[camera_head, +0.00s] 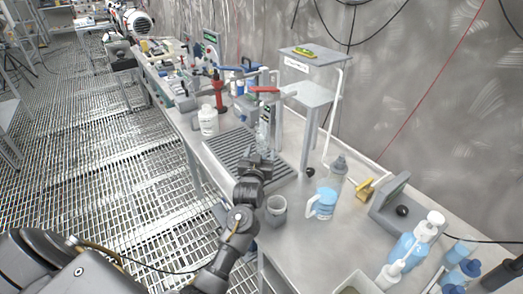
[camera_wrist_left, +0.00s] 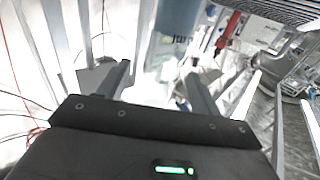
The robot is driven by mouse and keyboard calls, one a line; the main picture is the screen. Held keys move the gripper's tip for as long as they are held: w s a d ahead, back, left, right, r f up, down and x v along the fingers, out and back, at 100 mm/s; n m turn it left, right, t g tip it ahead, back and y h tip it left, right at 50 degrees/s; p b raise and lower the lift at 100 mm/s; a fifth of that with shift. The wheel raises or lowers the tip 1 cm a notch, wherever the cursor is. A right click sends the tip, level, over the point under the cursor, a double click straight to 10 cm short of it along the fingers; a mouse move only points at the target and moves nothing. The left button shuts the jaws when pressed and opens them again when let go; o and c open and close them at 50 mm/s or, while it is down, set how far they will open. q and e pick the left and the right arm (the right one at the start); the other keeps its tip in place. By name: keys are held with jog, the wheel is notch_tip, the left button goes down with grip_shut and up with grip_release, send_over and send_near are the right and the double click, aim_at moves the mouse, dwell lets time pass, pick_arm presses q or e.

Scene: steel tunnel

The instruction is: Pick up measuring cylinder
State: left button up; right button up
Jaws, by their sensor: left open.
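A clear, tall measuring cylinder (camera_head: 263,134) appears to stand upright on the grey ribbed drain tray (camera_head: 224,149) on the bench. My left gripper (camera_head: 258,160) is just in front of it, low over the tray. In the left wrist view the two dark fingers of the left gripper (camera_wrist_left: 157,86) are spread apart. Pale, transparent shapes show between and beyond them, but I cannot tell the cylinder's outline there. I see no contact between fingers and glass. The gripper hides the cylinder's lower part in the head view. My right gripper is not in view.
A white bottle (camera_head: 208,121) stands left of the tray, a grey cup (camera_head: 276,207) beside my forearm. A tap with a red lever (camera_head: 264,89) and a raised grey stand (camera_head: 306,93) are behind.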

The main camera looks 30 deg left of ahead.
aim_at(260, 146)
pick_arm(q)
jog(key=shift+x, duration=1.15)
jog(key=c, duration=1.2)
jog(key=shift+r, duration=0.5)
notch_tip(260, 146, up, 2)
jog(key=shift+r+b, duration=0.15)
jog(key=shift+b, duration=0.25)
jog(key=s+a+b, duration=0.1)
jog(key=s+a, duration=0.1)
jog(key=s, duration=0.3)
jog(key=s+a, duration=0.3)
jog(key=s, duration=0.3)
jog(key=s+a+b, duration=0.1)
jog(key=s+a, duration=0.2)
jog(key=s, duration=0.2)
jog(key=shift+s+r+b, duration=0.1)
jog(key=shift+s+b, duration=0.05)
jog(key=shift+b, duration=0.15)
